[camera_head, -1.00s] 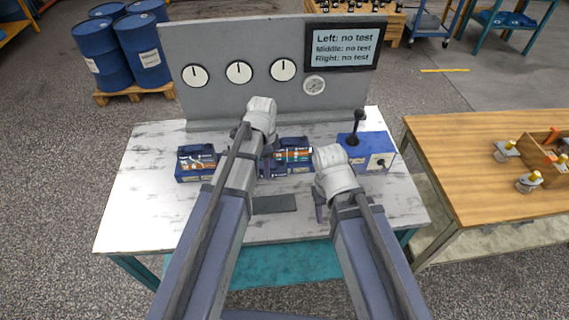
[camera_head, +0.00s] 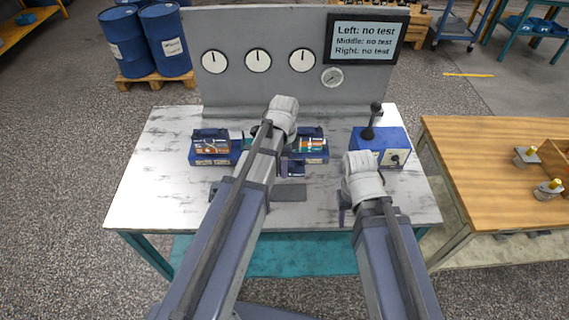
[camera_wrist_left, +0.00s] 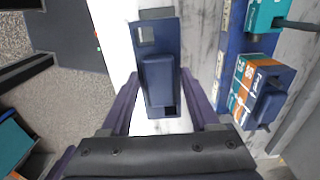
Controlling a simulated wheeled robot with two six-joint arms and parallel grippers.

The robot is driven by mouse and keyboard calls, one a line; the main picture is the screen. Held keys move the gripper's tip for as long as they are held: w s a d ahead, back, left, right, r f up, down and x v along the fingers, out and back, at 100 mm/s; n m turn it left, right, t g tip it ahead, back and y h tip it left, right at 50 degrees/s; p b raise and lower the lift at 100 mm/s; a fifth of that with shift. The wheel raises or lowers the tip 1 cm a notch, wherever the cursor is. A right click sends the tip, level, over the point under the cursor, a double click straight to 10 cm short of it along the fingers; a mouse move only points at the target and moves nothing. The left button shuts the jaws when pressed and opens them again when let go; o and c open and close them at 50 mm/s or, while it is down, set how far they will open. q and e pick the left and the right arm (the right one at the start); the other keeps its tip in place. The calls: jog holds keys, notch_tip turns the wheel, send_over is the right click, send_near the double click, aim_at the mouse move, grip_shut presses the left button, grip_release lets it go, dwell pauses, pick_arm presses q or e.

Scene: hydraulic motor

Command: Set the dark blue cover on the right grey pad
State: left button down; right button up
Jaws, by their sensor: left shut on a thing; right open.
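The dark blue cover (camera_head: 297,168) is held in my left gripper (camera_head: 283,167), in front of the right motor unit. In the left wrist view the cover (camera_wrist_left: 158,78) sits between the two fingers of the left gripper (camera_wrist_left: 162,103). The right grey pad (camera_head: 290,193) lies flat on the table just nearer than the cover. A dark piece, perhaps the left pad (camera_head: 213,188), shows beside my left arm. A grey patch (camera_wrist_left: 157,13) shows past the cover's end in the wrist view; I cannot tell which pad it is. My right gripper (camera_head: 344,206) is open and empty, right of the pad.
A left motor unit (camera_head: 210,146) and a right one (camera_head: 311,146) stand along the back, with a teal part partly hidden by my arm. A blue lever box (camera_head: 378,150) is at the back right. The gauge panel (camera_head: 230,90) rises behind. The table's front left is clear.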

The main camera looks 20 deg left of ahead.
pick_arm(q)
jog(key=b, duration=1)
send_near(284, 192)
jog(key=shift+w+f, duration=0.1)
jog(key=shift+f, duration=2.55)
jog(key=shift+f+b, duration=0.6)
jog(key=shift+b, duration=0.2)
jog(key=shift+c, duration=0.2)
grip_release()
jog(key=shift+r, duration=0.15)
notch_tip(284, 192, up, 8)
jog(key=p, duration=0.8)
